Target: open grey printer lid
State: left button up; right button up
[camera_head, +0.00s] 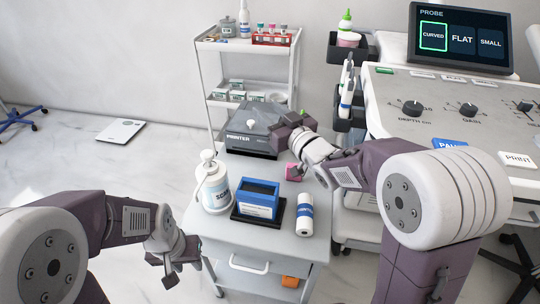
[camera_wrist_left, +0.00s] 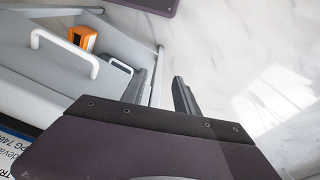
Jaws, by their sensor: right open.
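The grey printer (camera_head: 240,140) stands at the back of the cart top, with "PRINTER" written on its front. Its dark grey lid (camera_head: 258,114) appears down, with a small pale knob at the front of its top. My right gripper (camera_head: 297,118) is open at the right side of the lid. Its fingertips are mostly hidden by its own body, and I cannot tell whether they touch the lid. My left gripper (camera_head: 170,268) hangs low in front of the cart's left side. In the left wrist view its two fingers (camera_wrist_left: 163,92) are apart with nothing between them.
A shelf rack (camera_head: 250,47) stands behind; the ultrasound console (camera_head: 440,85) is right.

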jog(key=b, duration=0.4)
send_near(253, 124)
jog(key=w, duration=0.1)
pick_arm(q)
notch_tip(253, 124, down, 8)
jog(key=shift+f+b, duration=0.15)
jog(key=shift+b, duration=0.15)
pick_arm(e)
jog(key=shift+w+a+r, duration=0.15)
jog(key=shift+a+r, duration=0.05)
jog(key=shift+a, duration=0.1)
jog(key=b+x, duration=0.2)
jog(key=x, duration=0.4)
jog(key=shift+w+a+f, duration=0.1)
jog(key=shift+a+f, duration=0.05)
jog(key=shift+w+a, duration=0.25)
jog(key=shift+w, duration=0.3)
pick_arm(q)
notch_tip(253, 124, down, 2)
jog(key=shift+f, duration=0.15)
pick_arm(e)
grip_shut()
